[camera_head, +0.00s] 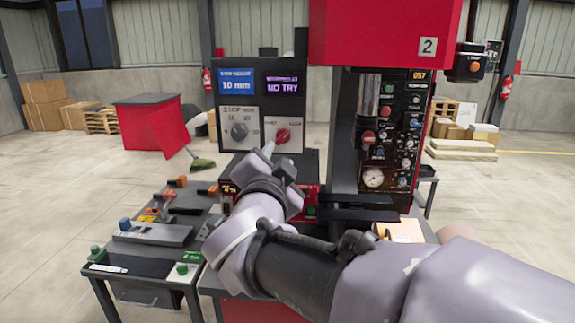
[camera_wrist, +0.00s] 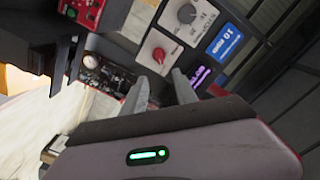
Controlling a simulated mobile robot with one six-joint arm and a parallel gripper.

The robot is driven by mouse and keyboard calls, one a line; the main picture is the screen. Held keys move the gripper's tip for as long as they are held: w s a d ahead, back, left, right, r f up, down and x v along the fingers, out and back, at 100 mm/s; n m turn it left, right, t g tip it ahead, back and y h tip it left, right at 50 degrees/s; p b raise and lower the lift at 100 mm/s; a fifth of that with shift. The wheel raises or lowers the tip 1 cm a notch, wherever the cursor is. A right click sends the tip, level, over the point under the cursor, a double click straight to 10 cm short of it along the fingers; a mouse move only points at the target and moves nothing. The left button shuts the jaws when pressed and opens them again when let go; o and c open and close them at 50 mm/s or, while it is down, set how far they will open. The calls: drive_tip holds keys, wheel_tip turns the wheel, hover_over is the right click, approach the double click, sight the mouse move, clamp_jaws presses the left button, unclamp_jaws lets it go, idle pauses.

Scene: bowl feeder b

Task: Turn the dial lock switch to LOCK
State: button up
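The dial lock switch is a red knob (camera_head: 283,135) on a white plate at the lower right of the grey control panel. It also shows in the wrist view as a red knob (camera_wrist: 158,55) on a pale square plate. Its small labels are too blurred to read, so I cannot tell its setting. My gripper (camera_head: 281,160) is just below and in front of the knob in the head view. In the wrist view my gripper (camera_wrist: 159,77) has its two fingers apart, with the knob beyond their tips and nothing between them.
A grey dial (camera_head: 239,130) sits left of the red knob, below a blue "10 mm" display (camera_head: 236,85) and a purple "NO TRY" display (camera_head: 283,87). A red press machine (camera_head: 385,35) with gauges stands at right. A tool-covered side table (camera_head: 150,235) is at left.

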drive_tip(key=s, duration=0.5)
drive_tip(key=shift+s+a, duration=0.1)
drive_tip(key=shift+s, duration=0.1)
drive_tip(key=s+d+f+n+g+y, duration=0.1)
drive_tip(key=s+d+f+n+g, duration=0.1)
drive_tip(key=s+d+f+g, duration=0.4)
drive_tip(key=s+d+f+n+g+y, duration=0.1)
drive_tip(key=s+d+f+n+g, duration=0.2)
drive_tip(key=s+f, duration=1.2)
drive_tip(key=s+d+g, duration=0.1)
drive_tip(key=d+g, duration=0.2)
drive_tip(key=d, duration=0.3)
drive_tip(key=shift+s+d+y, duration=0.25)
drive_tip(key=shift+s+y, duration=0.05)
drive_tip(key=shift+s, duration=0.05)
